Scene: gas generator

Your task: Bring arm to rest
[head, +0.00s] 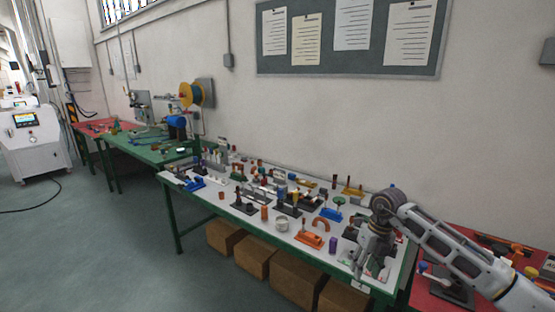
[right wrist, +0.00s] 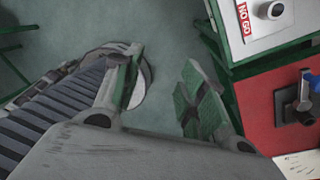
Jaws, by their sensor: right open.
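My right arm (head: 450,245) comes in from the lower right in the head view and reaches over the right end of the white-topped table (head: 190,186). My right gripper (head: 366,268) hangs downward above that end of the table. In the right wrist view the two fingers of the right gripper (right wrist: 165,88) are apart, with only floor showing between them, so it is open and empty. The left arm and left gripper are not in view.
Several small coloured fixtures crowd the table, among them an orange fixture (head: 309,240) and a white cup (head: 282,225). A red-topped table (head: 497,246) adjoins on the right. A "NO GO" label (right wrist: 244,18) shows in the right wrist view. Boxes (head: 255,262) stand underneath; the floor (head: 110,240) is clear.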

